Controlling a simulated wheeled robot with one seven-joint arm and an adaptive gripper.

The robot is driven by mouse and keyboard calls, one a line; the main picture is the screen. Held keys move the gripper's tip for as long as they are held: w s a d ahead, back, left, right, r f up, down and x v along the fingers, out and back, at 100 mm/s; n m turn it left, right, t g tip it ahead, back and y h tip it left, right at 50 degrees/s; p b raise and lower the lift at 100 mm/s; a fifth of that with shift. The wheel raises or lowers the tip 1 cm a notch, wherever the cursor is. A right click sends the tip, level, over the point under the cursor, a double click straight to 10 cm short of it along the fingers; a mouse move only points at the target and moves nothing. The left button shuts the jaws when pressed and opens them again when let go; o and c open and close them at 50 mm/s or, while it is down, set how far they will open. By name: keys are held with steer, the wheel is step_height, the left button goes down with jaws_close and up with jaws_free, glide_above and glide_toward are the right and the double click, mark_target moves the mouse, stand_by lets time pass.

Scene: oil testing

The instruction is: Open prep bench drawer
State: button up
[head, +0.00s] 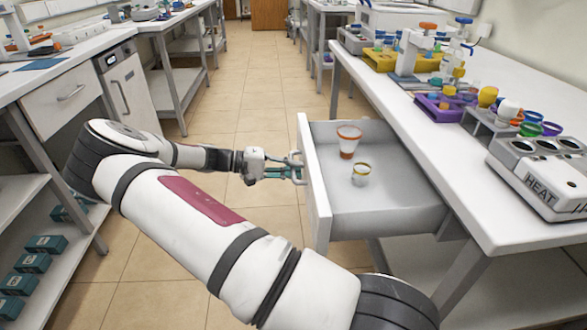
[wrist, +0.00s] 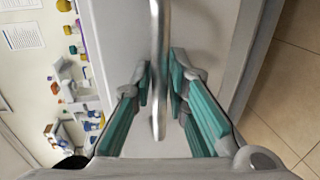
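The prep bench drawer (head: 400,208) is pulled out from under the white bench (head: 400,118) on the right in the head view. Its inside is exposed, with an orange-and-clear cup (head: 348,141) and a small yellow-rimmed glass (head: 361,174) standing in it. My gripper (head: 292,168) is at the outer face of the drawer front (head: 315,190). In the wrist view, the metal handle bar (wrist: 160,40) runs between the teal fingers of my gripper (wrist: 161,75), which are closed in on it from both sides. The exact contact at the pads is partly hidden.
The bench top carries a heater block (head: 545,180), a purple rack (head: 447,106) and a yellow tray (head: 382,60). Another bench with a closed drawer (head: 62,100) and shelves of teal boxes (head: 33,262) stands at left. The tiled floor (head: 250,75) between is clear.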

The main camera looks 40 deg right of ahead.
steer(key=shift+a, duration=0.1)
steer(key=v, duration=1.2)
stand_by(0.4)
